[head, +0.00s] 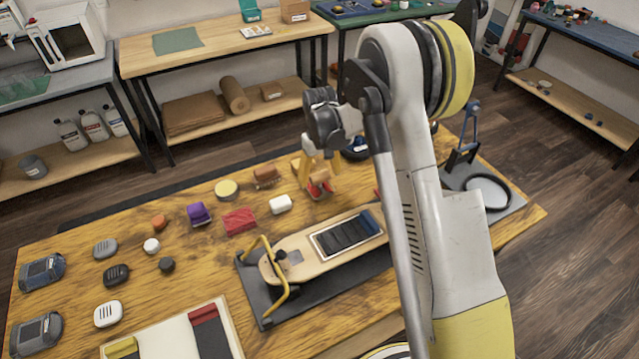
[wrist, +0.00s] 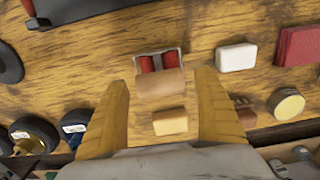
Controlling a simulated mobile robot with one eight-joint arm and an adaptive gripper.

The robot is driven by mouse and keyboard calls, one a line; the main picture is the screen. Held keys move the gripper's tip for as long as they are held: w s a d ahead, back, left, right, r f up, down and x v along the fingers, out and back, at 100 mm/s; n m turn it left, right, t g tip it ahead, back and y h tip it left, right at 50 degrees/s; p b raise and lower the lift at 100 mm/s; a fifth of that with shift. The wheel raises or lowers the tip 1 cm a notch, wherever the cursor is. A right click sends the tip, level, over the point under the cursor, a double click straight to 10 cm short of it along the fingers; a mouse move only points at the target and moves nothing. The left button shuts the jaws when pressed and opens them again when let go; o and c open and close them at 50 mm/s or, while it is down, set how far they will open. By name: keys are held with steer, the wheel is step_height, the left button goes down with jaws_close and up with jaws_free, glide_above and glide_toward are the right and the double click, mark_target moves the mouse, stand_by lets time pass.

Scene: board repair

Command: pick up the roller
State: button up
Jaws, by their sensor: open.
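The roller, which I take to be the piece with red cylinders in a grey frame and a tan wooden part, lies on the wooden workbench (head: 75,310). It shows in the head view (head: 319,189) near the back of the bench, and in the wrist view (wrist: 160,74) at upper centre. My gripper (head: 320,170) is open and points down over it. In the wrist view my gripper's (wrist: 162,82) two yellow fingers stand wide apart, one to each side of the roller in the picture. Nothing is held. I cannot tell the exact height of the fingertips above it.
A tan block (wrist: 170,122) lies close to the roller, between the fingers in the wrist view. A white block (wrist: 236,57), red pad (wrist: 297,46), round tin (wrist: 286,104) and brown brush (wrist: 244,112) lie nearby. A skateboard deck (head: 295,245) rests in front on a dark mat.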

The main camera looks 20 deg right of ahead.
steer(key=shift+f, duration=0.75)
steer(key=shift+r, duration=0.1)
steer(key=c, duration=1.4)
steer(key=shift+c, duration=0.2)
steer(key=shift+r, duration=0.55)
steer(key=r, duration=0.1)
steer(key=r+p, duration=0.2)
steer(key=r, duration=0.1)
steer(key=shift+s+d, duration=0.35)
steer(key=shift+d, duration=0.05)
steer(key=s+d+r+p, duration=0.3)
steer(key=s+d+r, duration=0.3)
steer(key=s+d, duration=0.1)
steer(key=shift+d, duration=0.45)
